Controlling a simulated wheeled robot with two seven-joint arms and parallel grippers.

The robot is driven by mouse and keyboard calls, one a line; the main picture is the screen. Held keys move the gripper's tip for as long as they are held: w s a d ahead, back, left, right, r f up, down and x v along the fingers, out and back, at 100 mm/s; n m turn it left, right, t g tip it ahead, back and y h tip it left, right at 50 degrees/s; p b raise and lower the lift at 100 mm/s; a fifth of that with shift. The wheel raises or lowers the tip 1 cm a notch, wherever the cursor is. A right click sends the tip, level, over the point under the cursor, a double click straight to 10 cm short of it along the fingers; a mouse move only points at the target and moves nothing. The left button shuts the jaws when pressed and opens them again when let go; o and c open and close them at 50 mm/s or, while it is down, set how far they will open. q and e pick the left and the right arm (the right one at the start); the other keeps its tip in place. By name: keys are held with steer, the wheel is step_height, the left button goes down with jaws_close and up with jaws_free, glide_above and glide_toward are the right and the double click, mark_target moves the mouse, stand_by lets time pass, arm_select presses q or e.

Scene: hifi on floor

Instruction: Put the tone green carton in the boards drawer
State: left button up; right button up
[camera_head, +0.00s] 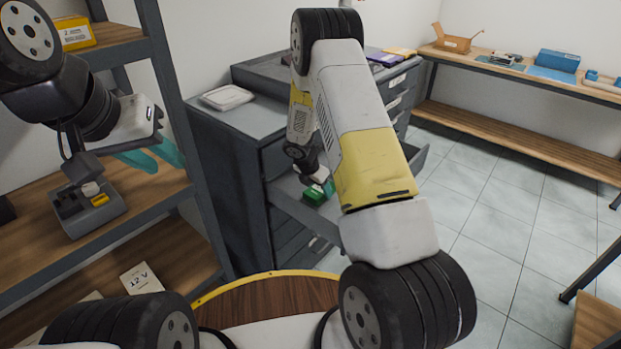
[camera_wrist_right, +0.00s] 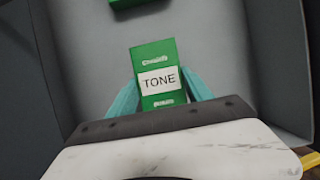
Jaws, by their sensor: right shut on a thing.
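The green carton labelled TONE (camera_wrist_right: 157,52) is between the teal fingers of my right gripper (camera_wrist_right: 160,92) in the right wrist view. The gripper is shut on it. Around it are the grey floor and walls of an open drawer (camera_wrist_right: 244,70). In the head view, green (camera_head: 316,194) shows below my right gripper, inside the pulled-out drawer (camera_head: 292,199) of the grey cabinet. I cannot tell whether the carton touches the drawer floor. No drawer label is readable. My left gripper (camera_head: 153,158) is open and empty by the shelf at left.
Another green thing (camera_wrist_right: 124,3) lies in the drawer at the top edge of the wrist view. A white tray (camera_head: 227,97) sits on the cabinet top. A shelf (camera_head: 130,240) stands at left and a long bench (camera_head: 505,72) at right. The tiled floor (camera_head: 490,190) is clear.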

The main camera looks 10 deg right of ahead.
mark_target(319, 195)
steer(key=shift+f, duration=1.65)
steer(key=o, duration=1.5)
steer(key=shift+f, duration=0.1)
steer(key=shift+c, duration=0.2)
steer(key=v, duration=1.2)
steer(key=shift+d, duration=0.1)
steer(key=s+d+r+m+y, duration=0.1)
steer(key=s+r+m, duration=0.3)
steer(key=r, duration=0.3)
steer(key=s+d+r+m+t+y, duration=0.1)
steer(key=s+r+m, duration=0.35)
steer(key=r, duration=0.35)
steer(key=s+r+m, duration=0.3)
steer(key=r+m, duration=0.2)
steer(key=r, duration=0.2)
steer(key=s+a+r+m+y, duration=0.1)
steer(key=s+r+m, duration=0.2)
steer(key=s, duration=0.3)
steer(key=s+a+r+m+t+y, duration=0.1)
steer(key=s+r+m, duration=0.2)
steer(key=s, duration=0.3)
steer(key=s+a+r+m+t+y, duration=0.1)
steer(key=s+r+m, duration=0.2)
steer(key=s+m, duration=0.2)
steer(key=shift+s+r+y, duration=0.15)
steer(key=shift+s+y, duration=0.25)
steer(key=shift+s, duration=0.2)
